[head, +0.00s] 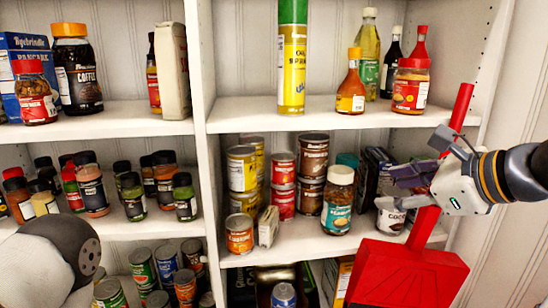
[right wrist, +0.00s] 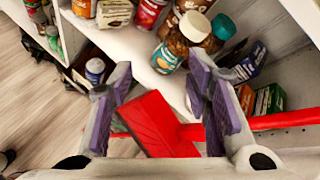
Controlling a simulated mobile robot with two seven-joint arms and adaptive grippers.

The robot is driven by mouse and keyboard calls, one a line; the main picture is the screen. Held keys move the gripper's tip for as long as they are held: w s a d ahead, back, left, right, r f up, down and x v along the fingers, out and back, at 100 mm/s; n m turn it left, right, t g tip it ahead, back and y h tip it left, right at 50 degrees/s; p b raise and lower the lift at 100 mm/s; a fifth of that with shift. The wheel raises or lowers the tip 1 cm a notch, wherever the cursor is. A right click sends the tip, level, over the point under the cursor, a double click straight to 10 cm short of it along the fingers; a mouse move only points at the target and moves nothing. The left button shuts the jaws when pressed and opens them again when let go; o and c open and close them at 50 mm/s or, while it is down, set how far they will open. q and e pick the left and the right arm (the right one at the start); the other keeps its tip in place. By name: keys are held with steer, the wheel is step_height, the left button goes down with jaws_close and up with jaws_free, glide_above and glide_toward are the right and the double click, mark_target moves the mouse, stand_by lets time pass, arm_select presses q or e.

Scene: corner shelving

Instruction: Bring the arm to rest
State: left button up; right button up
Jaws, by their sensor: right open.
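My right gripper (head: 408,176) comes in from the right, in front of the right-hand shelf bay. It is open, and its purple-padded fingers stand well apart in the right wrist view (right wrist: 160,82). I see nothing held between them. A red long-handled tool (head: 412,272) with a broad flat head stands close by, its handle leaning up past the gripper. It also shows behind the fingers in the right wrist view (right wrist: 158,124). I cannot tell whether the gripper touches the handle. A white and grey part of my left arm is at the lower left; the left gripper is out of view.
A white cocoa can (head: 390,216), a coffee-style jar (head: 338,200) and dark boxes (head: 372,172) sit on the middle shelf near the right gripper. Bottles (head: 350,88) stand above. The white upright (head: 200,90) divides the bays. Wooden floor (right wrist: 45,120) shows at left in the wrist view.

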steer(key=s+a+f+n+g+h, duration=0.1)
steer(key=s+f+n+g+h, duration=0.15)
steer(key=s+f+n, duration=0.85)
steer(key=s+a+f+n+g+h, duration=0.15)
steer(key=s+f+g, duration=0.25)
steer(key=f, duration=1.6)
steer(key=s+d+f+n+g, duration=0.1)
steer(key=s+f+n, duration=0.2)
steer(key=s, duration=0.5)
steer(key=s+d+f+n+g+h, duration=0.1)
steer(key=s+d+f+n+g, duration=0.1)
steer(key=s+n, duration=0.3)
steer(key=s+d+f+n+g, duration=0.1)
steer(key=s+f+n, duration=0.3)
steer(key=s, duration=0.6)
steer(key=shift+s+d+f+g, duration=0.2)
steer(key=shift+s+f+g, duration=0.2)
steer(key=shift+g, duration=0.35)
